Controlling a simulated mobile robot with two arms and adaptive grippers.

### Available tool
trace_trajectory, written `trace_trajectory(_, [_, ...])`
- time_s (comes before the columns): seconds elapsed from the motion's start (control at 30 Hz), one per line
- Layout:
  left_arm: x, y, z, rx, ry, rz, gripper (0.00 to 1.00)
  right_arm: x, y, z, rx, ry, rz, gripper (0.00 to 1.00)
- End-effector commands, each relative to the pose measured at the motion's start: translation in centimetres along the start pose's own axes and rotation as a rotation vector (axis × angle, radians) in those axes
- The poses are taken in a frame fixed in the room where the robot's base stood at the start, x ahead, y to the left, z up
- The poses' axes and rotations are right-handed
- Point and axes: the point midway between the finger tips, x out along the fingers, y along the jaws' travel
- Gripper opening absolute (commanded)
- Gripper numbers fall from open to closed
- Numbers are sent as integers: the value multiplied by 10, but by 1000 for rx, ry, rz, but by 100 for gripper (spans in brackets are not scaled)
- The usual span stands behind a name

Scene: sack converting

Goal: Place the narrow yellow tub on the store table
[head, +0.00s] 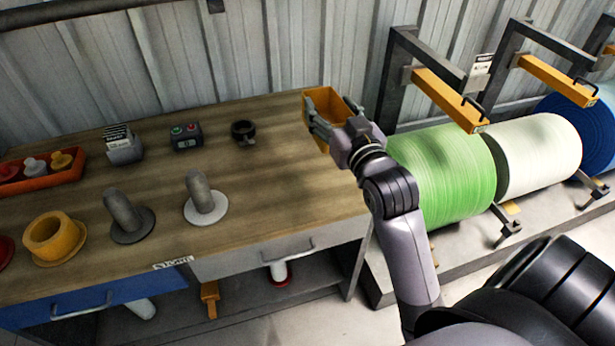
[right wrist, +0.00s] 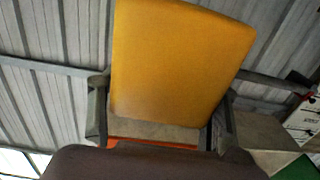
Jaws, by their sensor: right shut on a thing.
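The narrow yellow tub (head: 328,101) is at the right back end of the wooden table (head: 285,180), held by my right gripper (head: 325,122). The gripper is shut on the tub. In the right wrist view the tub (right wrist: 180,60) fills the middle, between the two fingers (right wrist: 160,125). I cannot tell whether the tub touches the tabletop or hangs just above or beside it. The table has a small label on its front edge. My left gripper is not in view.
On the table stand a grey peg (head: 202,197), a dark peg (head: 126,216), a yellow ring holder (head: 54,239), a red tray (head: 40,172), a card box (head: 122,145), a button box (head: 186,137) and a black ring (head: 244,131). A green roll (head: 445,175) is right. The table's right front is clear.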

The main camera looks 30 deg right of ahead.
Motion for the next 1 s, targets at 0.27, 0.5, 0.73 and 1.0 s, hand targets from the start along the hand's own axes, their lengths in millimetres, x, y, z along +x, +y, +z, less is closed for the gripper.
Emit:
trace_trajectory(0.27, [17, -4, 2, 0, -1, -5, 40, 9, 17, 11, 1, -7, 33, 28])
trace_trajectory(0.5, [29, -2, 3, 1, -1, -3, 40, 8, 17, 75, 0, -10, 33, 28])
trace_trajectory(0.73, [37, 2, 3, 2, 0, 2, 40, 8, 16, 129, -1, -6, 32, 28])
trace_trajectory(1.0, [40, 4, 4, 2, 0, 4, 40, 8, 16, 155, -1, -3, 32, 28])
